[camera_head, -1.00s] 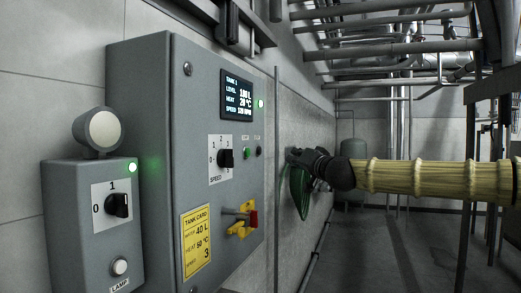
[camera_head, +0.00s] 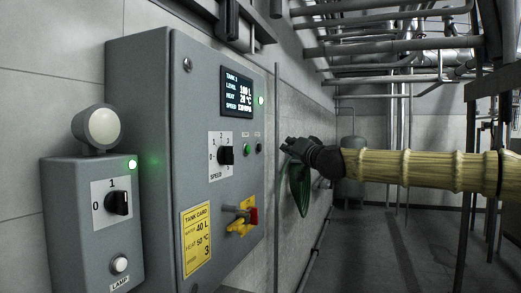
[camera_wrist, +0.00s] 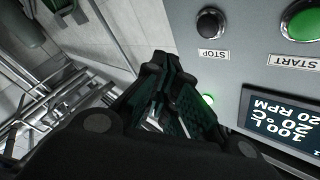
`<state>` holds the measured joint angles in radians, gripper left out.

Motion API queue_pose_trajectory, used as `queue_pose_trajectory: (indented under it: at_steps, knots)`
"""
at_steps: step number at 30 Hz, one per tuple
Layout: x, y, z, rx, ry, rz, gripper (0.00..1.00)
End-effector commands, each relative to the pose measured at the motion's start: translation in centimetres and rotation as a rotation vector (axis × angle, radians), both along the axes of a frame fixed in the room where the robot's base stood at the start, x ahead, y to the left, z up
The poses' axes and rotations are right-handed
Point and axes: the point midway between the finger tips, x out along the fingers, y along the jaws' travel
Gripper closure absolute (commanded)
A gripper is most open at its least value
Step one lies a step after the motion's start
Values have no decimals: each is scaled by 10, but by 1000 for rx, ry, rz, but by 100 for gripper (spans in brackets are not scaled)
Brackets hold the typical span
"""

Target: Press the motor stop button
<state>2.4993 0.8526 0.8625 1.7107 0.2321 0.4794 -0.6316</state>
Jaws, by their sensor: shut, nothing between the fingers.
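The black stop button (camera_wrist: 211,23) is a round dark knob above a STOP label, which reads upside down in the wrist view. In the head view the stop button (camera_head: 258,149) is small, at the right edge of the grey control box, beside the green start button (camera_head: 246,148). The start button (camera_wrist: 302,22) also shows large in the wrist view. My gripper (camera_head: 286,146) is to the right of the stop button in the head view, apart from it. In the wrist view my gripper (camera_wrist: 165,68) looks shut and empty, its fingers below and left of the button.
The grey control box (camera_head: 140,150) carries a display (camera_head: 238,94), a speed knob (camera_head: 225,155), a yellow tank card (camera_head: 195,238) and a red-yellow switch (camera_head: 242,221). A lamp box (camera_head: 75,240) stands at the left. Pipes run overhead; the floor at right is clear.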

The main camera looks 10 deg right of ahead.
Motion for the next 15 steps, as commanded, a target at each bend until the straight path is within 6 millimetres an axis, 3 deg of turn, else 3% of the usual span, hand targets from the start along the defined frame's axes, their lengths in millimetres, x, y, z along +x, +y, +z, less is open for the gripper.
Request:
queue_pose_trajectory:
  at_steps: [15]
  knots:
    - [27, 41, 0, -1, 0, 1, 100]
